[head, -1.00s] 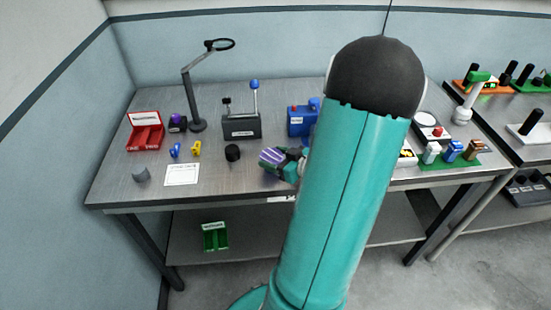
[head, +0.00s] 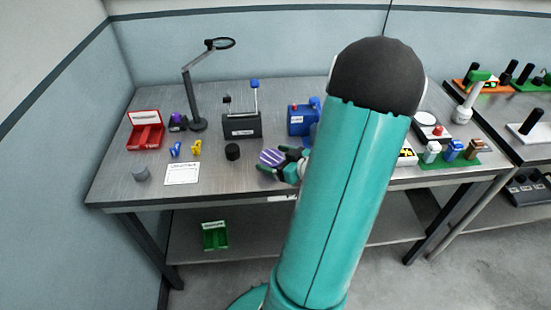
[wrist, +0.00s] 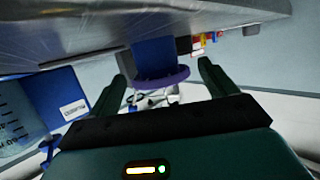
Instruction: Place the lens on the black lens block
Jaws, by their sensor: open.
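My gripper (head: 273,158) is open over the front middle of the table, and its green fingertips are apart. A purple-and-white striped piece (head: 271,156) shows at the fingertips in the head view. In the wrist view a purple curved rim (wrist: 160,80) lies between the open fingers (wrist: 161,68); I cannot tell whether it touches them. No clear lens can be made out for certain. A short black round block (head: 232,152) stands on the table just left of my gripper. A dark block with a purple top (head: 178,122) stands farther back; I cannot tell which is the lens block.
Blue (head: 175,149) and yellow (head: 196,148) pieces, a white sheet (head: 182,173) and a grey piece (head: 140,173) lie left. A blue box (head: 301,118) stands behind my gripper.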

